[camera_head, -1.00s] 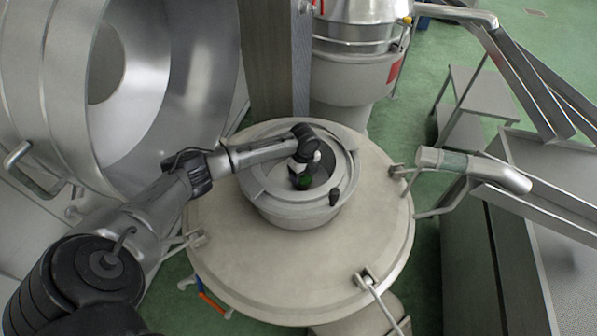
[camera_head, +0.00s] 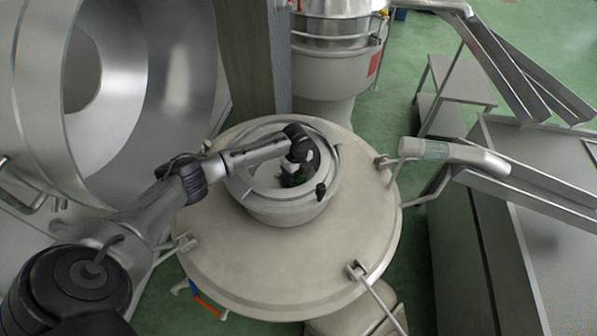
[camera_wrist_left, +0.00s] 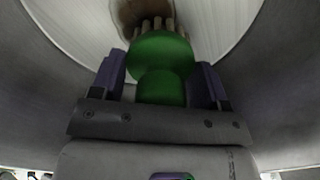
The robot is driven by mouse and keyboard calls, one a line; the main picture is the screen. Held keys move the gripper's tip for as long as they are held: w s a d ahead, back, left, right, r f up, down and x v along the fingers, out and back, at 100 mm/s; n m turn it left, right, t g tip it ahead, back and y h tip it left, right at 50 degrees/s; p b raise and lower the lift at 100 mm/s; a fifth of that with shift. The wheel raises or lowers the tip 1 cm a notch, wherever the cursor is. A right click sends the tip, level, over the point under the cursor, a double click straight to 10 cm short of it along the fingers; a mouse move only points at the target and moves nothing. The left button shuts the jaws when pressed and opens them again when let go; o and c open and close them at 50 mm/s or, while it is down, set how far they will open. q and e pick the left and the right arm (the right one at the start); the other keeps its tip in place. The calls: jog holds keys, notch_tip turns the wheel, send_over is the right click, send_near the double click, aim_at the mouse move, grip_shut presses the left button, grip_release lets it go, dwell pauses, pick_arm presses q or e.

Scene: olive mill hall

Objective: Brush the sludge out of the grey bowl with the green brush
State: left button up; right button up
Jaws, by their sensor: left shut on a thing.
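The grey bowl (camera_head: 285,212) stands on the large round lid (camera_head: 230,262) in the middle of the head view. My left gripper (camera_head: 291,181) reaches down inside the bowl's rim. It is shut on the green brush (camera_wrist_left: 163,58), whose green body and pale bristles show between the fingers in the left wrist view. The bristles point down at the bowl's floor. A brown patch of sludge (camera_wrist_left: 140,12) lies on the bowl floor just beyond the bristles; I cannot tell whether they touch it. In the head view my gripper hides most of the brush.
A big steel drum (camera_head: 115,90) stands at the left, and a square post (camera_head: 250,60) rises behind the bowl. A pipe with a pale end (camera_head: 440,150) and steel chutes are at the right. The front of the lid is bare apart from its clamps.

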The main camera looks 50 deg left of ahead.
pick_arm(q)
jog(key=shift+s+a+f+p, duration=0.15)
jog(key=shift+s+a+f, duration=0.05)
jog(key=shift+s+a, duration=0.9)
jog(key=shift+s+a+f+p, duration=0.15)
jog(key=shift+s+a, duration=0.7)
jog(key=shift+a, duration=0.35)
jog(key=shift+s+a, duration=0.55)
jog(key=shift+a, duration=0.2)
jog(key=shift+a+r, duration=0.1)
jog(key=shift+r, duration=0.25)
jog(key=shift+s+a+r, duration=0.8)
jog(key=shift+s+a, duration=0.05)
jog(key=shift+s, duration=0.05)
jog(key=shift+w+d+r, duration=0.15)
jog(key=shift+w+r, duration=0.05)
jog(key=shift+r, duration=0.3)
jog(key=shift+w+d+r, duration=0.15)
jog(key=shift+r, duration=0.3)
jog(key=shift+d+r, duration=0.2)
jog(key=shift+r, duration=0.9)
